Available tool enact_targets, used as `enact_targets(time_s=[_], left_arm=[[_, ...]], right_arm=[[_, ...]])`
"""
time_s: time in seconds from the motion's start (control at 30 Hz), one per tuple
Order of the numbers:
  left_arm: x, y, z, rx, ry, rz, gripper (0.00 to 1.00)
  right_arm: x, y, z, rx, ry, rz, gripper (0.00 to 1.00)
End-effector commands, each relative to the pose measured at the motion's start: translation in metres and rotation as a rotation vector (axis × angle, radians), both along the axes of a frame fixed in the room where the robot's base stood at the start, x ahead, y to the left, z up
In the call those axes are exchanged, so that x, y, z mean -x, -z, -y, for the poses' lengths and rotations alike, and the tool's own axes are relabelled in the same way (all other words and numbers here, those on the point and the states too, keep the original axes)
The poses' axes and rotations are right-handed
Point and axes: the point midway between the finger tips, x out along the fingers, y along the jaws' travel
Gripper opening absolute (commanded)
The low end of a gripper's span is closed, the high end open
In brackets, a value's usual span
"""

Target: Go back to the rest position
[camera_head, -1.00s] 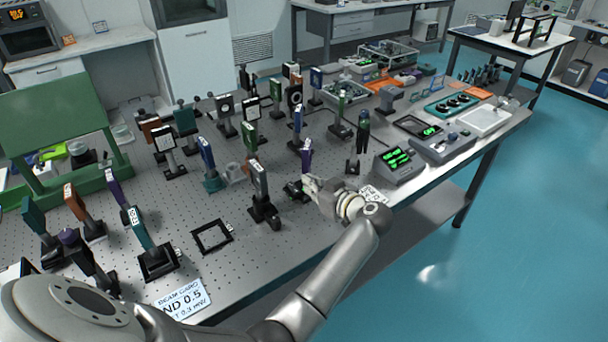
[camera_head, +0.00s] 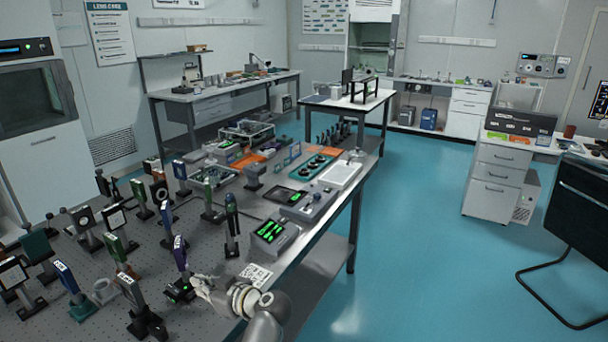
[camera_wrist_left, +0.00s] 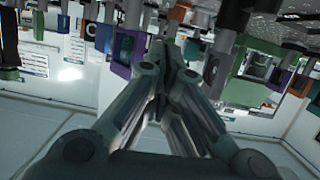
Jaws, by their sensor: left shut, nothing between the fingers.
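My left gripper (camera_head: 200,285) is low in the head view, over the front edge of the optical table (camera_head: 186,322). Its fingers are shut and empty. They point left, close to a purple-topped post mount (camera_head: 180,255); I cannot tell whether they touch it. In the left wrist view the closed fingers (camera_wrist_left: 168,72) meet at the centre, with table mounts showing upside down beyond them. My right gripper is not in view.
Several post-mounted optics crowd the table, such as a blue one (camera_head: 68,280) and a black post (camera_head: 232,220). A controller with green displays (camera_head: 273,235) and a labelled card (camera_head: 255,275) lie near the gripper. Blue floor (camera_head: 420,230) is free to the right.

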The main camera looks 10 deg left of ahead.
Motion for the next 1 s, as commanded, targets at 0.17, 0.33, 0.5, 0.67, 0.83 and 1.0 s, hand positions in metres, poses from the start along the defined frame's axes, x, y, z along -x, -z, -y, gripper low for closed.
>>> enact_targets(time_s=[0.17, 0.33, 0.5, 0.67, 0.83, 1.0], left_arm=[[-0.012, -0.032, -0.003, -0.113, 0.144, 0.203, 0.00], [-0.021, -0.079, 0.023, -0.243, 0.427, 0.434, 0.00], [-0.015, -0.105, 0.075, -0.314, 0.763, 0.548, 0.00], [0.005, -0.102, 0.133, -0.313, 1.090, 0.529, 0.00], [0.042, -0.068, 0.186, -0.237, 1.395, 0.375, 0.00], [0.094, -0.013, 0.214, -0.097, 1.598, 0.101, 0.00]], right_arm=[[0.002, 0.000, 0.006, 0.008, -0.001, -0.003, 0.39], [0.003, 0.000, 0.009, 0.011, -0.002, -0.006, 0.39], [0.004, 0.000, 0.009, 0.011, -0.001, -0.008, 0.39], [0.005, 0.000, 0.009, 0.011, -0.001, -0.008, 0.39], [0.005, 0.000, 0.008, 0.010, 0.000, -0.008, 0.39], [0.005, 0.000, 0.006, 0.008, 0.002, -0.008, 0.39]])
